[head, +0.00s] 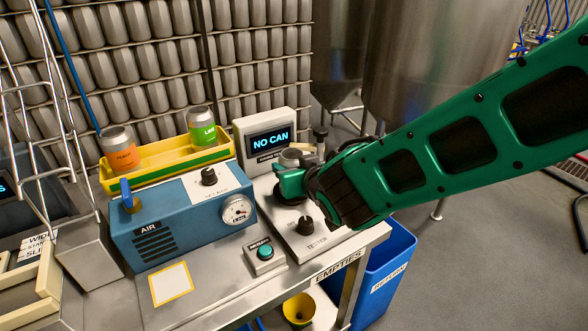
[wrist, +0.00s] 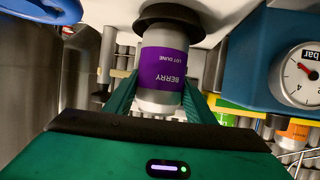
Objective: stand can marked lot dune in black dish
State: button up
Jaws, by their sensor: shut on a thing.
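The can marked lot dune (wrist: 163,68) has a purple label reading BERRY and LOT DUNE, upside down in the wrist view. My gripper (wrist: 158,97) is shut on it, with a green finger on each side. In the head view my gripper (head: 292,181) hides most of the can; only its silvery end (head: 292,156) shows. The black dish (wrist: 170,13) is at the can's bottom end, on the tester's pale plate. The can is upright and lined up with the dish. I cannot tell whether it rests in the dish or is just above it.
A display (head: 268,139) reading NO CAN stands behind the gripper. A blue air box (head: 150,245) with a gauge is to the left. A yellow tray (head: 160,173) holds an orange-labelled can (head: 121,152) and a green-labelled can (head: 203,130). A blue bin (head: 388,270) is at lower right.

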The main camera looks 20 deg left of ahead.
jog(key=shift+f, duration=0.3)
jog(key=shift+f, duration=0.15)
jog(key=o, duration=1.1)
jog(key=shift+s+d+r, duration=0.15)
jog(key=shift+s+r, duration=0.05)
jog(key=shift+r, duration=0.05)
jog(key=v, duration=1.1)
jog(key=shift+s+d+r, duration=0.15)
jog(key=shift+s+r, duration=0.05)
